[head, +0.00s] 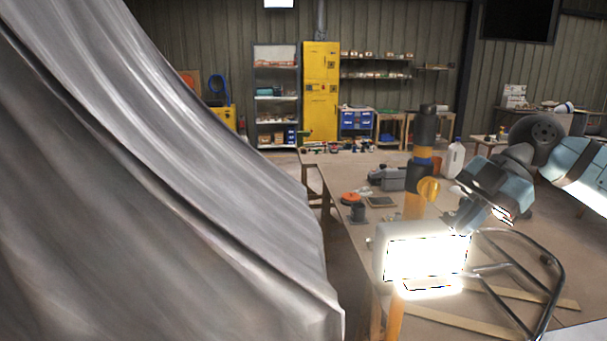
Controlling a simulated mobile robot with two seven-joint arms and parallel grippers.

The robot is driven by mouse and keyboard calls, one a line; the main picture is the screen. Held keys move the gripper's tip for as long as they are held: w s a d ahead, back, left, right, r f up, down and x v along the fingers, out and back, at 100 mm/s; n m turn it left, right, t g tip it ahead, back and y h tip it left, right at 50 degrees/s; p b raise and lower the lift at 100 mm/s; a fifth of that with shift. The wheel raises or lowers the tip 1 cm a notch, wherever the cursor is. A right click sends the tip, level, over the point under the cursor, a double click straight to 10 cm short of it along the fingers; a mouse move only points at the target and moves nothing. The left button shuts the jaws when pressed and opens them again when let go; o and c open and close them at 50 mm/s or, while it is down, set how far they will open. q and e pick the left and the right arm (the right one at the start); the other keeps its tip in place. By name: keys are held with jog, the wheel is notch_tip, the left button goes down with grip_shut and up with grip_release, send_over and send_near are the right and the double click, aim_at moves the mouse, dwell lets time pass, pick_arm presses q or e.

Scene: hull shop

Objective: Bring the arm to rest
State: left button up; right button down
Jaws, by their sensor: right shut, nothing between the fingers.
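My right arm comes in from the right edge, bent at a dark joint. My right gripper (462,217) points down and left above the workbench (335,172), just behind and above a lit work lamp (380,252). It is shut and holds nothing. The lamp's glare and the wrist make the fingertips hard to see. My left arm and gripper are out of view.
A large grey draped sheet (165,190) fills the left side. The lamp's tubular stand (553,270) lies below my right arm. An upright orange-and-black object (424,130) and a white jug (454,160) stand close to the gripper. A yellow cabinet (320,90) stands behind.

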jog(key=s+a+f+m+t+y+p, duration=0.15)
jog(key=a+f+m+t+y, duration=0.4)
jog(key=a+f+y, duration=0.8)
jog(key=s+d+f+m+t+h, duration=0.2)
jog(key=f+m+t+h, duration=0.45)
jog(key=f, duration=0.25)
jog(key=s+d+f+m+t+h, duration=0.2)
jog(key=f+m+t+h, duration=0.45)
jog(key=f, duration=0.35)
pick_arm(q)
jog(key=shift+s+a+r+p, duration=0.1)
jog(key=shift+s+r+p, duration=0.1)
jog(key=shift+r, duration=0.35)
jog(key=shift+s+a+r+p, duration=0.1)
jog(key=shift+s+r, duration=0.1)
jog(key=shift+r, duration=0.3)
pick_arm(e)
jog(key=s+d+f+m+g+h, duration=0.2)
jog(key=s+d+f+g+h, duration=0.2)
jog(key=s+f, duration=1.1)
jog(key=shift+s+f+m+g+h, duration=0.35)
jog(key=shift+f+g+h, duration=0.4)
jog(key=shift+f+h, duration=0.15)
